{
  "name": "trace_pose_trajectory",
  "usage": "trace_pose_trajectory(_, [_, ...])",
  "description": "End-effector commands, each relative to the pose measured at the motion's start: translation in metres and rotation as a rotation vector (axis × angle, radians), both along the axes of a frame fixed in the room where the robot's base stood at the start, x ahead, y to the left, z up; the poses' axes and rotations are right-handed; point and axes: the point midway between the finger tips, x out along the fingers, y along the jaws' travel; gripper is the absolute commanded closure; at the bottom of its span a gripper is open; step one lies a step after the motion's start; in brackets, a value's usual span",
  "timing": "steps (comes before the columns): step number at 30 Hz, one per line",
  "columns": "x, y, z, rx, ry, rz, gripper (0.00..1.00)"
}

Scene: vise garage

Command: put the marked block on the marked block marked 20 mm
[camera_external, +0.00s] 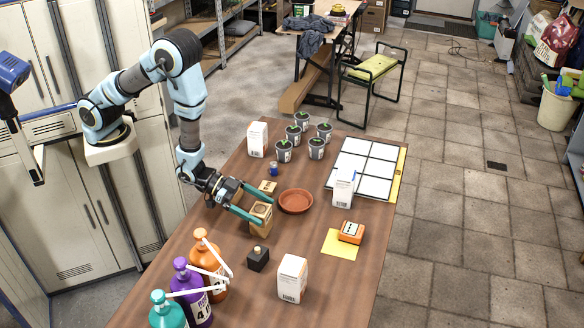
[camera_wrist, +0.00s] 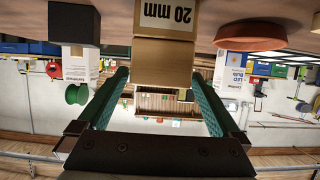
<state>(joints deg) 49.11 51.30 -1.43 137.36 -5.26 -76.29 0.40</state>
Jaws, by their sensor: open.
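A plain-sided wooden block (camera_wrist: 163,52) sits directly on the wooden block marked 20 mm (camera_wrist: 168,14), which stands on the table; the wrist view is upside down. In the outside view the upper block (camera_external: 261,209) shows a round mark on its top, and the lower block (camera_external: 261,229) is partly hidden by a finger. My gripper (camera_external: 266,212) is open, with one green finger on each side of the upper block. In the wrist view my gripper (camera_wrist: 160,72) has narrow gaps beside that block; contact is not clear.
A terracotta saucer (camera_external: 296,201) is close right of the stack. A small wooden block (camera_external: 267,186) and a blue item (camera_external: 273,169) lie behind. A black block (camera_external: 258,259), white box (camera_external: 292,278) and several bottles (camera_external: 200,290) stand in front. Potted seedlings (camera_external: 316,148) stand farther back.

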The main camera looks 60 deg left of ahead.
Motion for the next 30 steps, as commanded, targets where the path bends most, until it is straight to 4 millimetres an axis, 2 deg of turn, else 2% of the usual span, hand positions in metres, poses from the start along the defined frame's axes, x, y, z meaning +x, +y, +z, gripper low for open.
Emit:
trace_pose_trajectory(8, [-0.03,0.03,0.014,0.0,0.001,-0.001,0.0])
trace_pose_trajectory(10, [-0.032,0.032,0.022,0.003,0.003,0.0,0.0])
trace_pose_trajectory(17, [-0.04,0.04,0.026,0.003,0.003,0.0,0.0])
trace_pose_trajectory(30, [-0.046,0.045,0.025,0.001,0.001,0.0,0.0])
